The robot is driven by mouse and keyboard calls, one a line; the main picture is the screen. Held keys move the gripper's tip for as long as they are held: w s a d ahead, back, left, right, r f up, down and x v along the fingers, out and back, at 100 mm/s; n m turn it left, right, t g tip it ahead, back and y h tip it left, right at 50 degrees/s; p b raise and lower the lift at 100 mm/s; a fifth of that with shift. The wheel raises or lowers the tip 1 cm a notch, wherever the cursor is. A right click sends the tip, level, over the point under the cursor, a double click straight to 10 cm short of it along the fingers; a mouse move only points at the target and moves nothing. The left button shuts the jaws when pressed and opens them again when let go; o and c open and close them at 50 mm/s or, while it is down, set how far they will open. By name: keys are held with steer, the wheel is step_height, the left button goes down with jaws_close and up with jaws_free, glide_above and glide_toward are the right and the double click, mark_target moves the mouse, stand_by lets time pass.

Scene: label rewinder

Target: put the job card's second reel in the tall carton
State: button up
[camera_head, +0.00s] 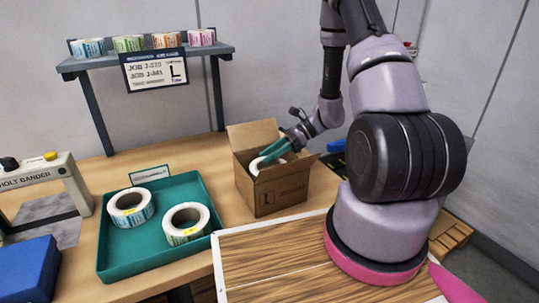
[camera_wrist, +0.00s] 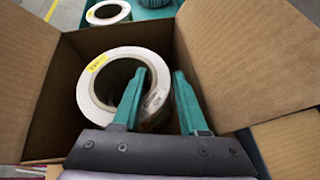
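A white label reel (camera_wrist: 100,107) with a yellow sticker is inside the open brown carton (camera_head: 274,190). Its upper edge also shows in the head view (camera_head: 259,164). My gripper (camera_wrist: 160,76) reaches into the carton, with one teal finger in the reel's core and the other outside its wall. The fingers look closed on that wall. Whether the reel touches the carton floor is hidden. The job card (camera_head: 155,70) hangs from the shelf; its small print is unclear.
A green tray (camera_head: 112,262) left of the carton holds a blue-banded reel (camera_head: 122,212) and a green-banded reel (camera_head: 178,230). Several small rolls stand on the shelf (camera_head: 150,57). A bander (camera_head: 40,175) and blue box (camera_head: 28,266) are at left. Raised carton flaps surround my gripper.

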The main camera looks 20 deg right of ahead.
steer(key=shift+r, duration=0.1)
steer(key=shift+r, duration=0.2)
steer(key=s+v, duration=0.1)
steer(key=v, duration=1.1)
steer(key=s+a+r+n+t+h, duration=0.2)
steer(key=s+r+n, duration=0.3)
steer(key=r, duration=0.5)
steer(key=s+a+r+n+t+h, duration=0.2)
steer(key=s+r+n+t+h, duration=0.1)
steer(key=r, duration=0.7)
steer(key=s+a+r+n+t+h, duration=0.2)
steer(key=s+r+n+h, duration=0.3)
steer(key=r, duration=0.4)
steer(key=shift+s+r+n+t, duration=0.4)
steer(key=shift+s+n, duration=0.4)
steer(key=shift+s, duration=0.4)
